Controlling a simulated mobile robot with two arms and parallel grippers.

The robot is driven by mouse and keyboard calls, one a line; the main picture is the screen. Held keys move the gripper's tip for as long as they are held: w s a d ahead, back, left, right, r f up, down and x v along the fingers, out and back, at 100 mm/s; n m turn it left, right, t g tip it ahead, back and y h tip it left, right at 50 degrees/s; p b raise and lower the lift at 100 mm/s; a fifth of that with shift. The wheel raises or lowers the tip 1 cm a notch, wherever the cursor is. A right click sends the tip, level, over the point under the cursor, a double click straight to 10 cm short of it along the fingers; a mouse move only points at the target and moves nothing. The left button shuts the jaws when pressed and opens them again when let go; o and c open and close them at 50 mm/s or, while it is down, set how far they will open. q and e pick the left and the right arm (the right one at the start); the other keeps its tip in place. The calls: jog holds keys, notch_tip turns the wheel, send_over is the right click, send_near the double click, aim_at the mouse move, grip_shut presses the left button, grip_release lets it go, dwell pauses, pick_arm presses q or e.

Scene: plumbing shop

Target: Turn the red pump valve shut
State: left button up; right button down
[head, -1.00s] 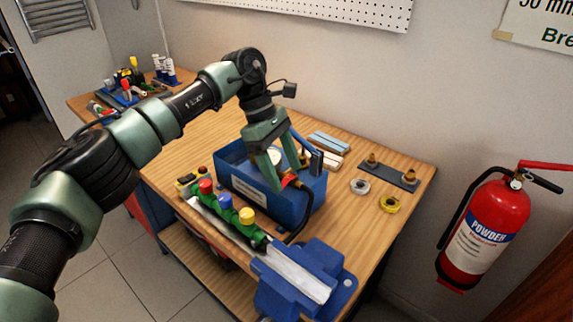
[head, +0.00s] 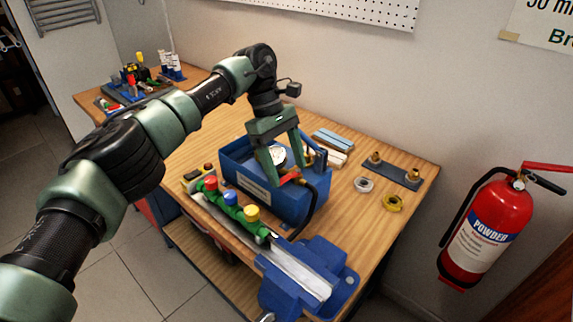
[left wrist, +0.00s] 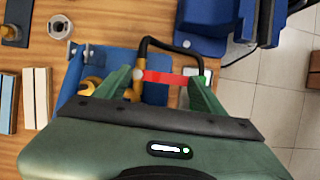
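The red pump valve handle (head: 289,178) is at the near right end of the blue pump box (head: 262,195), by a black hose. In the left wrist view the red handle (left wrist: 170,78) lies across the gap between my fingertips, with brass at its left end. My left gripper (head: 285,167) is over this end of the box, fingers spread and pointing down. In the left wrist view my left gripper (left wrist: 161,82) is open, with a finger near each end of the handle. I cannot tell if either finger touches it. My right gripper is out of view.
A pipe rack with green valves and red, blue and yellow caps (head: 251,214) stands in front of the box. A blue vise (head: 330,262) is at the near corner. Brass fittings on a dark plate (head: 398,172) and loose rings lie right on the bench.

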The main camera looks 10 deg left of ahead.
pick_arm(q)
jog(key=o, duration=0.4)
jog(key=shift+r, duration=0.1)
jog(key=shift+w+a+r, duration=0.15)
jog(key=shift+r, duration=0.2)
jog(key=shift+v, duration=3.45)
jog(key=shift+f, duration=0.1)
